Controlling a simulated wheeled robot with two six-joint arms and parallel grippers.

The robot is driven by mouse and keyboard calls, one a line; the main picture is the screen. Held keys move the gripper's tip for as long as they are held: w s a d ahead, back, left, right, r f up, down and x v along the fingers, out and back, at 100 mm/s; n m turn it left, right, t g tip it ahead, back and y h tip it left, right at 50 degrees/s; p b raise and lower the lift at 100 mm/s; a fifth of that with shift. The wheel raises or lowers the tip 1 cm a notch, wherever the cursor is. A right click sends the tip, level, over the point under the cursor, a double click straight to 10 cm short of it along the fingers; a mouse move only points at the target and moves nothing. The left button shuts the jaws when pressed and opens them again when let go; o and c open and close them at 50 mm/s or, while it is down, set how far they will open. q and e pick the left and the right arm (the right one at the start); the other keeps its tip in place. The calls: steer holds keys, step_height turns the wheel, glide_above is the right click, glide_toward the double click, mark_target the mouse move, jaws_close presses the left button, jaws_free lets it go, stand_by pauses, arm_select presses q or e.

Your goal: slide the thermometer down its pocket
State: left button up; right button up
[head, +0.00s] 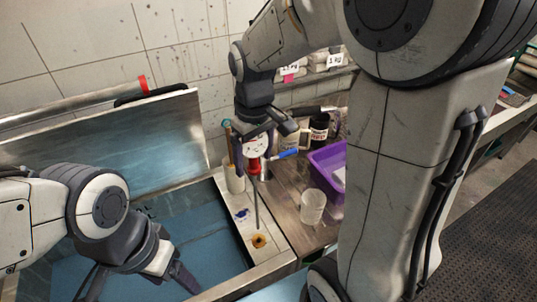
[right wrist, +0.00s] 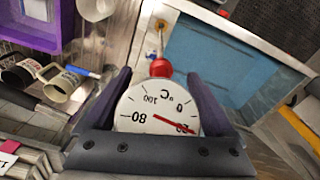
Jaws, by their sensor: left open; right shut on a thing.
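The thermometer has a white round dial (right wrist: 158,108), a red collar (right wrist: 160,68) and a thin metal stem. In the head view the thermometer (head: 257,150) hangs upright, dial up and stem down. My right gripper (head: 265,132) is shut on the dial, one finger on each side. The stem runs down to the pocket (head: 259,241), a yellow-orange ringed hole in the pale tank rim. The stem's lower end meets the pocket's mouth; I cannot tell how deep it sits. The red collar is well above the rim. My left gripper (head: 140,284) is open and empty over the blue tank.
The tank (head: 268,270) of blue liquid has its metal lid (head: 130,150) raised behind. A white pot (head: 235,178) with sticks stands near the stem.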

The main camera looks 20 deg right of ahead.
mark_target(255, 189)
stand_by(0.3)
steer(key=shift+f+b, duration=2.1)
steer(key=shift+f, duration=0.8)
steer(key=shift+s+p, duration=0.1)
steer(key=shift+p, duration=0.25)
steer(key=shift+f, duration=0.1)
